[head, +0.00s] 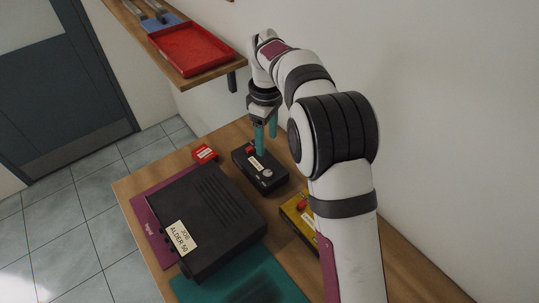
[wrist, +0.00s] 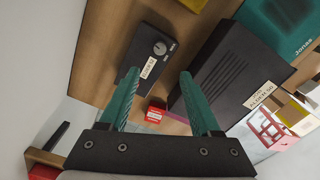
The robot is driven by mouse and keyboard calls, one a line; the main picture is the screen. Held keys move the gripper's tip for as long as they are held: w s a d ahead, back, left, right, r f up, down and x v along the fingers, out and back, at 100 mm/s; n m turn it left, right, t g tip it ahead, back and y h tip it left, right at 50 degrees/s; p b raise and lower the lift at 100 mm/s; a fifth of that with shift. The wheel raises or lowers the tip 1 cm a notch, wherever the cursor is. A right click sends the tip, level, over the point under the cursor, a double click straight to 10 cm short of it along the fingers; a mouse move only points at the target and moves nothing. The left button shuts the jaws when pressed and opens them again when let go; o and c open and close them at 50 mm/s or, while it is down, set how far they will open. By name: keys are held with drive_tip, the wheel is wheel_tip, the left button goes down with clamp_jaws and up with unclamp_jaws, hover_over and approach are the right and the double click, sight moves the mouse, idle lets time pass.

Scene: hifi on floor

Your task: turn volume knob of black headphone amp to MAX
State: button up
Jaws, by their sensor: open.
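The small black box (head: 244,170) that looks like the headphone amp lies on the wooden table, with a round silver knob (head: 267,173) on its top face. In the wrist view the amp (wrist: 137,45) is ahead of my fingers, with its knob (wrist: 159,48) beside pale labels. The knob's pointer direction and the MAX mark are too small to read. My gripper (head: 266,145) has teal fingers, open and empty, over the amp's far end. In the wrist view my gripper (wrist: 161,73) is spread apart, and the knob is beyond the fingertips, not between them. The left finger hides part of the amp.
A large black box (head: 215,235) with a paper label is left of the amp. A small red box (head: 205,153) is near the table's far edge. A yellow box (head: 294,215) with a red part stands right, partly behind my arm. A shelf holds a red tray (head: 190,48).

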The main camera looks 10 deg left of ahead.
sight(268, 173)
wheel_tip(268, 173, down, 13)
drive_tip(key=shift+r, duration=0.15)
clamp_jaws()
